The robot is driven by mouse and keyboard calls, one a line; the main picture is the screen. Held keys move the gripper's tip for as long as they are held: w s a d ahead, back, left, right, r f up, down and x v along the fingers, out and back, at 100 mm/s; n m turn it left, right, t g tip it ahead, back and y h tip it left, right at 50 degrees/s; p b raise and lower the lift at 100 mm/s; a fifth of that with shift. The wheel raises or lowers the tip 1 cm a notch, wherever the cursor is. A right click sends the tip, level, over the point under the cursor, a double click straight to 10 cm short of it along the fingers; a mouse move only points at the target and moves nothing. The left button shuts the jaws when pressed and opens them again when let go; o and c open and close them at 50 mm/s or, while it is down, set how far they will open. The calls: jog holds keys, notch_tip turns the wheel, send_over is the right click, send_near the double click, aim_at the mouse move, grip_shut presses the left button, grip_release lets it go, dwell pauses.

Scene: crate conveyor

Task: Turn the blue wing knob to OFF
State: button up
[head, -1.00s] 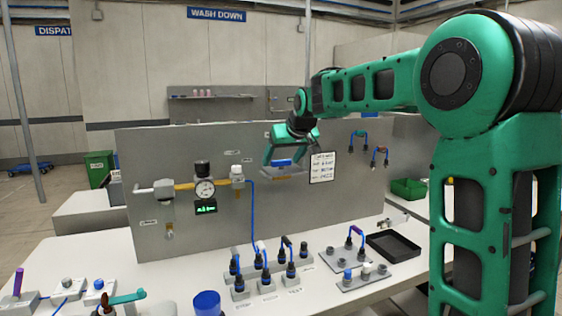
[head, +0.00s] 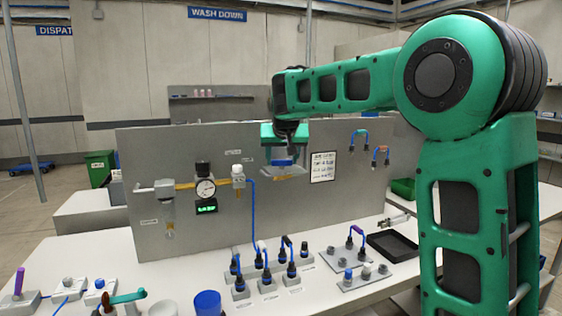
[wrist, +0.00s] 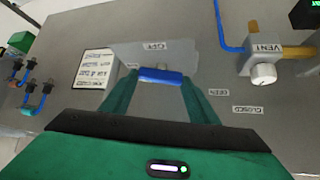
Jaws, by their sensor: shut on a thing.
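The blue wing knob (wrist: 161,76) is on the grey upright panel, below a label in the wrist view that looks like OFF (wrist: 154,45). Its bar lies nearly level in that view, tilted slightly. My gripper (wrist: 160,80) is shut on the knob, with one green finger at each end of the bar. In the head view my gripper (head: 283,158) is against the panel, and the knob (head: 283,162) shows as a small blue strip between the fingers. The knob's base is mostly hidden.
A VENT valve with a white knob (wrist: 263,73) is beside my gripper. A white text sheet (head: 323,167) is close by on the panel. A pressure gauge (head: 205,188) is at left. The bench below holds several hoses and fittings and a black tray (head: 392,246).

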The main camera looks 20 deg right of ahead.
jog(key=m+g+h, duration=0.1)
jog(key=m, duration=0.1)
jog(key=m+g+h, duration=0.1)
jog(key=m, duration=0.1)
jog(key=a+m+h, duration=0.1)
jog(key=m+h, duration=0.1)
jog(key=shift+w+g, duration=0.35)
jog(key=shift+g, duration=0.05)
jog(key=shift+w+a+r+m+g+h, duration=0.15)
jog(key=shift+m+g+h, duration=0.35)
jog(key=shift+m+g, duration=0.75)
jog(key=shift+w+d+m+g+h, duration=0.15)
jog(key=shift+m+g+h, duration=0.5)
jog(key=shift+m, duration=1.1)
jog(key=shift+o, duration=0.3)
jog(key=shift+a+m+g, duration=0.1)
jog(key=shift+m+g, duration=0.4)
jog(key=o, duration=1)
jog(key=v, duration=1.1)
jog(key=shift+w, duration=0.2)
jog(key=shift+s, duration=0.15)
